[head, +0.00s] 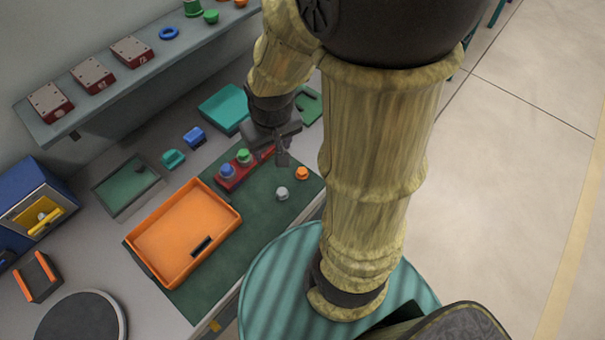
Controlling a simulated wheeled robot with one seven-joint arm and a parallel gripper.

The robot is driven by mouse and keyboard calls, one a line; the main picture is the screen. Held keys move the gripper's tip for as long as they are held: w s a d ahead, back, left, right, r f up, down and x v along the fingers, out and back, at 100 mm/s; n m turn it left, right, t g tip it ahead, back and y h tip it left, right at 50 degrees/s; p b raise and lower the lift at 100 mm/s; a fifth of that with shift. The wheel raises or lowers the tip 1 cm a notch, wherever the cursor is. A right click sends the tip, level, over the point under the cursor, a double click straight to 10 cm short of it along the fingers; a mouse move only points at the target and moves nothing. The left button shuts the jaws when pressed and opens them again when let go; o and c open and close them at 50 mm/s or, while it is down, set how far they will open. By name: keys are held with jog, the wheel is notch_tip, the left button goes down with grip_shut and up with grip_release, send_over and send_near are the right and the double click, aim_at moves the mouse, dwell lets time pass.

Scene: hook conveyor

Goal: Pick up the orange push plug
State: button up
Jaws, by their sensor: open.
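The orange push plug (302,173) is a small round knobbed piece standing on the dark green mat (262,205), near the mat's right edge. My gripper (280,158) is open and hangs above the mat, up and left of the orange plug and apart from it. Nothing shows between its fingers, though the fingers are small and dark in this view. A grey plug (282,193) stands on the mat just below and left of the orange one. A red block (233,179) holds a blue plug (227,170) and a green plug (243,156); its right end is partly behind my gripper.
An orange tray (186,231) covers the mat's left part. A teal tray (222,108) and small blue (194,136) and teal (173,159) pieces lie behind. A shelf (140,82) with red-and-grey blocks runs along the wall. The mat around the orange plug is mostly clear.

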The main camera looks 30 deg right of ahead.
jog(key=m+g+b, duration=0.1)
jog(key=g+b, duration=0.1)
jog(key=b, duration=0.2)
send_over(301, 168)
notch_tip(301, 168, down, 8)
jog(key=shift+s+r, duration=0.15)
jog(key=shift+s, duration=0.25)
jog(key=shift+a, duration=0.1)
notch_tip(301, 168, down, 12)
jog(key=shift+f, duration=0.1)
jog(key=shift+w+f+p, duration=0.2)
jog(key=shift+f+p, duration=0.15)
jog(key=shift+f, duration=1)
jog(key=shift+w+f+p, duration=0.15)
jog(key=shift+f+p, duration=0.2)
jog(key=shift+f, duration=0.95)
